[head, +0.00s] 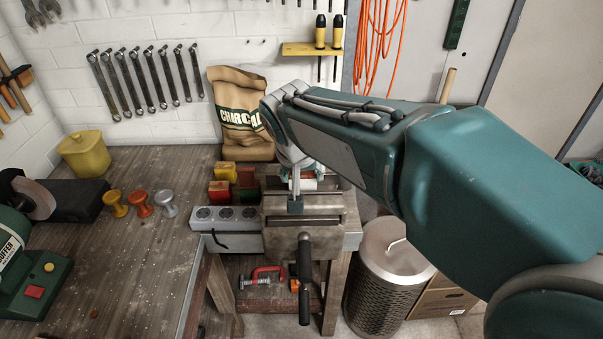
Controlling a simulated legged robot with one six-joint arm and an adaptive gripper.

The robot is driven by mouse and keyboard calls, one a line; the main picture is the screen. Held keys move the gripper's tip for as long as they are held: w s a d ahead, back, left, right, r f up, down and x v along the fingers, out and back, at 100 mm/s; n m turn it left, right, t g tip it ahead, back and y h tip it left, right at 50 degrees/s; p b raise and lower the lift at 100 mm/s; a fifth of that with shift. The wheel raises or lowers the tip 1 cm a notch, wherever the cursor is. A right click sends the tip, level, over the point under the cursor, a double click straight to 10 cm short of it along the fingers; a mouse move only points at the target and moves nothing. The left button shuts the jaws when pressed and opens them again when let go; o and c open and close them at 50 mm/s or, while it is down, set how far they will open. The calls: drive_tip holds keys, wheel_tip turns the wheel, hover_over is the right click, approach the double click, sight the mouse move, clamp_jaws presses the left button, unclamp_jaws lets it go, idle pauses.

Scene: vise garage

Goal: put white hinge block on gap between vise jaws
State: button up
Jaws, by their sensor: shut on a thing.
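The vise (303,240) stands at the front edge of the bench, with its dark handle hanging down in front. My gripper (297,196) points down over the top of the vise, right at its jaws. It is shut on the white hinge block (309,184), of which only a small pale part shows beside the fingers. The rest of the block is hidden by my gripper and wrist. My gripper also covers part of the gap between the jaws, and I cannot tell whether the block touches them.
Red, yellow and green blocks (220,191) stand left of the vise, behind a grey socket strip (226,217). A charcoal bag (240,115) stands behind. Yellow, orange and silver knobs (140,204) are farther left. A metal bin (388,270) stands on the floor at right.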

drive_tip(key=o, duration=1.2)
drive_tip(key=shift+c, duration=0.2)
drive_tip(key=v, duration=1.2)
drive_tip(key=s+d+f+t+y, duration=0.1)
drive_tip(key=s+d+f, duration=1.1)
drive_tip(key=s+d, duration=0.1)
drive_tip(key=shift+s+d+n, duration=0.3)
drive_tip(key=shift+s, duration=0.5)
drive_tip(key=shift+d, duration=0.1)
